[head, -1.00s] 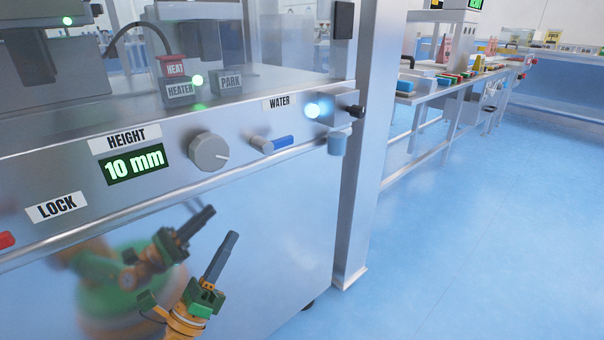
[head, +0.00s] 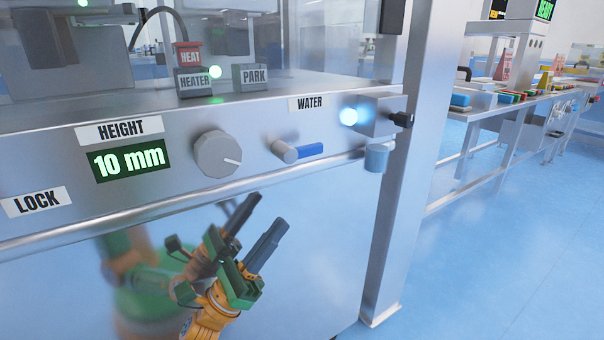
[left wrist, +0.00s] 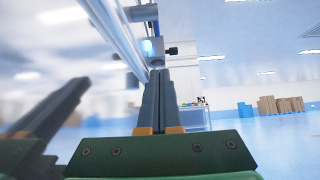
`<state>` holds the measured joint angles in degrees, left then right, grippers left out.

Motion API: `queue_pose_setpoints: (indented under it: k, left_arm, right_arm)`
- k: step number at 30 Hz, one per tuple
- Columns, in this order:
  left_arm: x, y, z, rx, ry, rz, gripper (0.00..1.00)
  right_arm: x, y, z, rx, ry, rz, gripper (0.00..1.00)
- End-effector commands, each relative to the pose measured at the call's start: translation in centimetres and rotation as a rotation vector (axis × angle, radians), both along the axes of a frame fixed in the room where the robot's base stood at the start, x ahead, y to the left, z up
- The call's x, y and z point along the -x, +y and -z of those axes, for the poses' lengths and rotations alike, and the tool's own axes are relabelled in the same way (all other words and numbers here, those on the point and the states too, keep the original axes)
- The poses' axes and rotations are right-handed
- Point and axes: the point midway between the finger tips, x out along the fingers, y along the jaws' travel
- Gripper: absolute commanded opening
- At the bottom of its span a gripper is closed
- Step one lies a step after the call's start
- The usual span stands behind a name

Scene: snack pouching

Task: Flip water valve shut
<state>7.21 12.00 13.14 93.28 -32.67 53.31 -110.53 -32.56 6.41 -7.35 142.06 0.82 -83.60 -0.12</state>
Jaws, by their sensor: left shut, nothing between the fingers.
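The water valve has a blue lever (head: 309,151) on a grey round stub, under the WATER label (head: 311,103) on the machine's front panel. The lever points right, close to horizontal. A blue-white light (head: 348,117) glows to its upper right, and it also shows in the left wrist view (left wrist: 147,48). My left gripper (head: 276,230) is shut and empty, below the valve and in front of the lower panel, apart from the lever. In the left wrist view its fingers (left wrist: 158,78) are together. The lever cannot be made out there. My right gripper is not in view.
A grey HEIGHT knob (head: 218,154) and a 10 mm display (head: 129,161) lie left of the valve. The blue floor at right is clear.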

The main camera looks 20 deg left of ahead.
Motion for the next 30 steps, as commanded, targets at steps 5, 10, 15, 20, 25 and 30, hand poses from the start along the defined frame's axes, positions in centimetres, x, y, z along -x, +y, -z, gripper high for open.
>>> queue_pose_setpoints:
  k: [5, 10, 15, 20, 25, 30]
  left_arm:
    - [-2.0, -1.6, -2.8, 0.001, -0.003, 0.001, 0.00]
    - [-4.0, -3.2, -5.4, 0.001, -0.003, 0.001, 0.00]
    - [-4.2, -3.3, -8.2, -0.002, -0.002, 0.000, 0.00]
    - [-4.2, -3.3, -9.3, 0.000, 0.000, 0.000, 0.00]
    - [-4.2, -3.3, -9.4, 0.001, 0.001, 0.000, 0.00]
    - [-4.2, -3.3, -9.4, 0.001, 0.001, 0.000, 0.00]
  right_arm:
    - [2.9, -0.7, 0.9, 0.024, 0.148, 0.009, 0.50]
    - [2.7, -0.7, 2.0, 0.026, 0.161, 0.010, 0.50]
    - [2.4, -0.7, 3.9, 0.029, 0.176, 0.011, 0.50]
    - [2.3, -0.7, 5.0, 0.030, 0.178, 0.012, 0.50]
    - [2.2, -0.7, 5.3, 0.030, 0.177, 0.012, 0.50]
    - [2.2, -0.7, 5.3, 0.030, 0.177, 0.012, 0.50]
